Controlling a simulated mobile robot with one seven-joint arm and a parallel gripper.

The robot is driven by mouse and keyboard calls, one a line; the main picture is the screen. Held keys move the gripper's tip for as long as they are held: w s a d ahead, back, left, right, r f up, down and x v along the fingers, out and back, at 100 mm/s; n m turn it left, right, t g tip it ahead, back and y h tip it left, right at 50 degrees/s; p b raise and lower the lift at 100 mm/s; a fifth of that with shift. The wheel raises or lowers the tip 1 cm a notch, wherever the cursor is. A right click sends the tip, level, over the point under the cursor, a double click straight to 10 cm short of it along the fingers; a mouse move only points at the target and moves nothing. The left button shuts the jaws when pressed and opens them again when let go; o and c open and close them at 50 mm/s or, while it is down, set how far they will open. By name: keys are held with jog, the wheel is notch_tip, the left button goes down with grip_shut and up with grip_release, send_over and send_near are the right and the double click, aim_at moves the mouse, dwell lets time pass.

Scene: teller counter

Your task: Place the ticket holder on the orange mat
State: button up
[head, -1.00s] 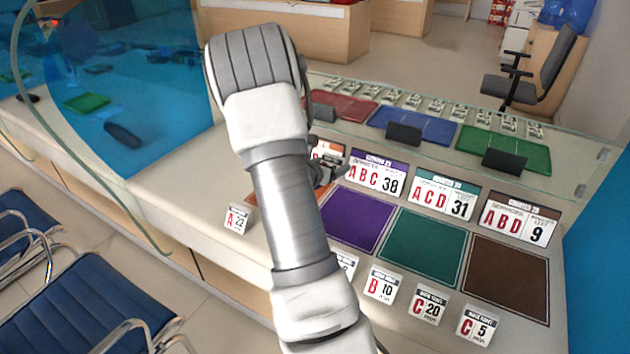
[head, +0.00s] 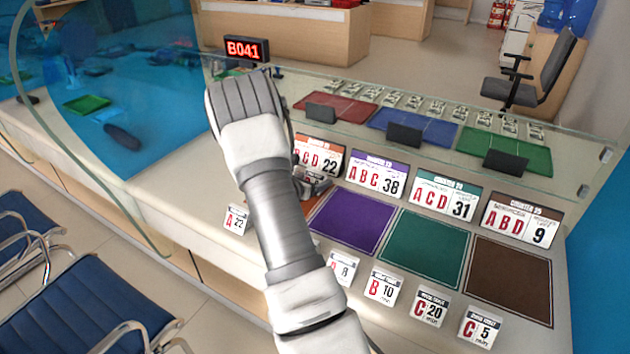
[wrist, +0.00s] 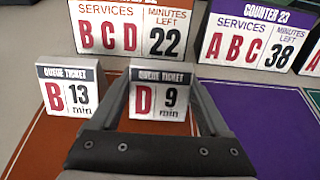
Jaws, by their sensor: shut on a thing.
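The ticket holder marked D 9 (wrist: 160,93) is a small white card stand with a dark header, upright between the fingers of my gripper (wrist: 160,100) in the wrist view. My gripper is shut on it. The orange mat (wrist: 24,98) lies beneath and to the left in the wrist view; whether the holder touches it I cannot tell. Another holder, B 13 (wrist: 69,92), stands just left of the held one. In the head view my gripper (head: 314,186) shows beside my arm, which hides most of the orange mat.
The counter sign BCD 22 (wrist: 128,27) stands behind the orange mat, with sign ABC 38 (wrist: 247,36) to its right. Purple (head: 352,222), green (head: 423,247) and brown (head: 508,278) mats are bare. Holder A 22 (head: 236,219) stands left of my arm. A glass screen runs behind the signs.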

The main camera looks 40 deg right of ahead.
jog(key=shift+f, duration=0.15)
jog(key=o, duration=1.2)
jog(key=shift+o, duration=0.2)
